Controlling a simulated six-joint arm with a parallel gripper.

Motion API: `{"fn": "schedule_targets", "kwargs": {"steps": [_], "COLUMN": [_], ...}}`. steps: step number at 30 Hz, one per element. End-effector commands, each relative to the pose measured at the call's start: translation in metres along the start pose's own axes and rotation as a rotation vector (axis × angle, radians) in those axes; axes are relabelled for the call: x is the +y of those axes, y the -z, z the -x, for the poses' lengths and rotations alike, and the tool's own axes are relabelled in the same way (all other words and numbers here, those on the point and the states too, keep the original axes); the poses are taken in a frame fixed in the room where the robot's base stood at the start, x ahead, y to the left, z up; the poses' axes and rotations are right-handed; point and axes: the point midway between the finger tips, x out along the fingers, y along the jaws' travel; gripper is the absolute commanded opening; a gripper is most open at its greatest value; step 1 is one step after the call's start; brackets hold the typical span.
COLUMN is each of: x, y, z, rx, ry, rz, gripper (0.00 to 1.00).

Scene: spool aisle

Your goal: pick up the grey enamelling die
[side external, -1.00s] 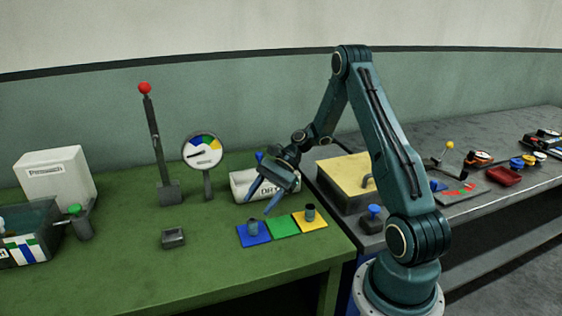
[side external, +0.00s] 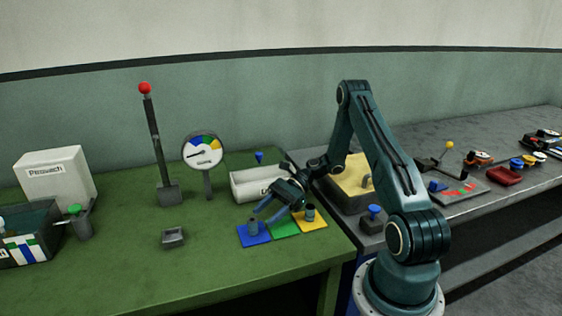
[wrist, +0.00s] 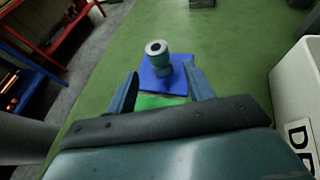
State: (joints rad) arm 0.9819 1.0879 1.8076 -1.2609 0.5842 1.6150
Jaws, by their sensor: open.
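A small grey, spool-shaped die (side external: 253,227) stands upright on the blue square (side external: 262,238) of a blue, green and yellow row. In the wrist view the die (wrist: 158,56) has a round top with a dark hole and stands on the blue square (wrist: 150,82), just beyond my fingertips. My gripper (side external: 269,212) is open, low over the row and tilted toward the die. In the wrist view my two fingers (wrist: 160,80) are spread and empty. A similar grey cylinder (side external: 310,213) stands on the yellow square (side external: 319,223).
A white box (side external: 248,184) lies behind my gripper, its lettering partly hidden. A gauge (side external: 203,152) and a red-knobbed lever (side external: 159,150) stand behind left. A small grey box (side external: 173,237) sits left of the squares. Green table between them is clear.

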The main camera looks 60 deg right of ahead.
Motion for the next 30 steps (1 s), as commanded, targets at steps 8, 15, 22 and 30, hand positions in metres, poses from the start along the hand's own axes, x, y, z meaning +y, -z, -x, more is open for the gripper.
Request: {"fn": "schedule_targets", "kwargs": {"steps": [8, 15, 22, 30], "x": [0.001, 0.001, 0.001, 0.0], "y": [0.0, 0.0, 0.0, 0.0], "z": [-0.01, -0.039, -0.06, -0.062], "rx": [0.0, 0.0, 0.002, 0.002], "ry": [-0.002, -0.003, -0.002, 0.001], "rz": [0.0, 0.0, 0.001, 0.001], "gripper": [0.52, 0.52, 0.52, 0.52]}}
